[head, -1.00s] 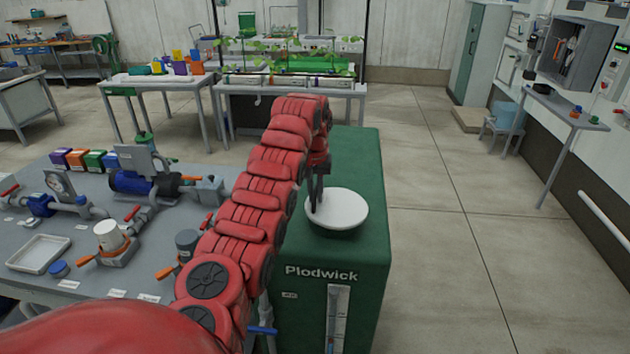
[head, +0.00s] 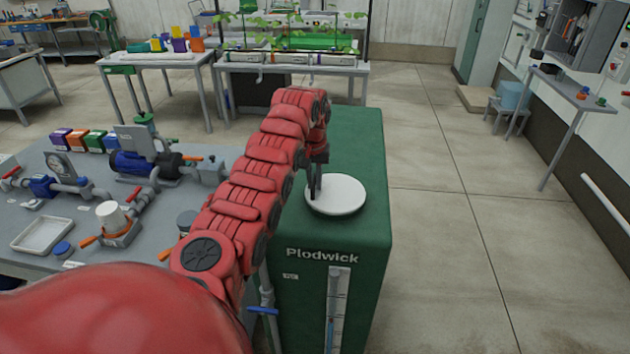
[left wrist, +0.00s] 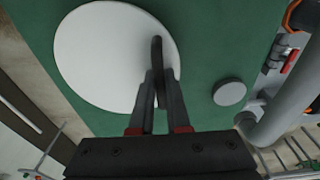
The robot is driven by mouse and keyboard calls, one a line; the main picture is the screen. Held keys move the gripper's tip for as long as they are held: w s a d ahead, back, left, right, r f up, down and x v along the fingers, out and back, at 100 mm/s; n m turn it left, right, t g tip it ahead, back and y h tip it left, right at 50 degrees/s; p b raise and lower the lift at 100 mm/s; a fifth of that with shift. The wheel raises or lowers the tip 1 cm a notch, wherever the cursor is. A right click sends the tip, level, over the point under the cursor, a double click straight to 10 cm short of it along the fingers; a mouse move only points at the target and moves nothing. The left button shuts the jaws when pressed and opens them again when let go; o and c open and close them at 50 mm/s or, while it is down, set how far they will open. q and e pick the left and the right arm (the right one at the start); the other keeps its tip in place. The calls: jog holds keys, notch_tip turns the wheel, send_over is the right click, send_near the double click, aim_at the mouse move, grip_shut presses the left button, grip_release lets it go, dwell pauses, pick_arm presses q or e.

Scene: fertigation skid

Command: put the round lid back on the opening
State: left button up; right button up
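The round white lid (head: 340,196) lies flat at the top of the green Plodwick tank (head: 355,235). It also shows in the left wrist view (left wrist: 95,55), with a dark upright handle (left wrist: 157,52) near its edge. My left gripper (head: 315,185) points down at the lid's left part. In the left wrist view its fingers (left wrist: 158,85) are close together on the handle. The opening is not visible; the lid may hide it. I cannot tell whether the lid rests on the tank or hangs just above it. My right gripper is not in view.
A small grey round cap (left wrist: 229,92) sits on the tank top beside the lid. A grey bench (head: 85,225) with pumps, valves and a white tray (head: 42,235) stands left of the tank. The floor (head: 450,260) to the right is clear.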

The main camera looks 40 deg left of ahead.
pick_arm(q)
jog(key=o, duration=0.4)
jog(key=shift+o, duration=0.2)
jog(key=shift+r, duration=0.35)
jog(key=r, duration=0.1)
jog(key=r+b, duration=0.1)
jog(key=r, duration=0.1)
jog(key=r+b, duration=0.1)
jog(key=r, duration=0.1)
jog(key=shift+s+d+r, duration=0.2)
jog(key=shift+s, duration=0.05)
notch_tip(320, 180, up, 6)
jog(key=shift+s, duration=0.4)
jog(key=shift+d, duration=0.1)
